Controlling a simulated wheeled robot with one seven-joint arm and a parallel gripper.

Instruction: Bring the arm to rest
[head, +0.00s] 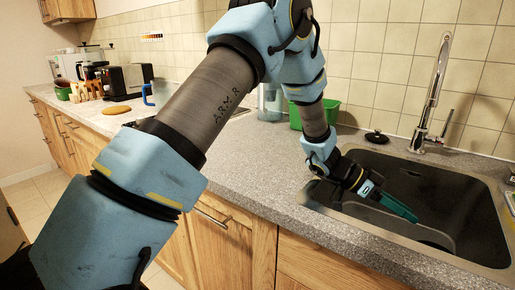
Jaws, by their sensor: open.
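My arm reaches from the lower left across the counter (262,160) in the head view. My gripper (408,212) is at its end, over the left part of the dark sink (470,192). Its teal fingers point right and slightly down. They are seen from the side, and I see nothing held between them. A dark grey rounded object (434,238) lies in the sink below and beside the fingers. I cannot tell whether the fingers touch it.
A chrome tap (438,85) rises behind the sink. A green container (296,120) and a black round stopper (377,137) stand on the counter behind my arm. Further left are a blue mug (148,94), a wooden board (117,110) and a black toaster (125,79).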

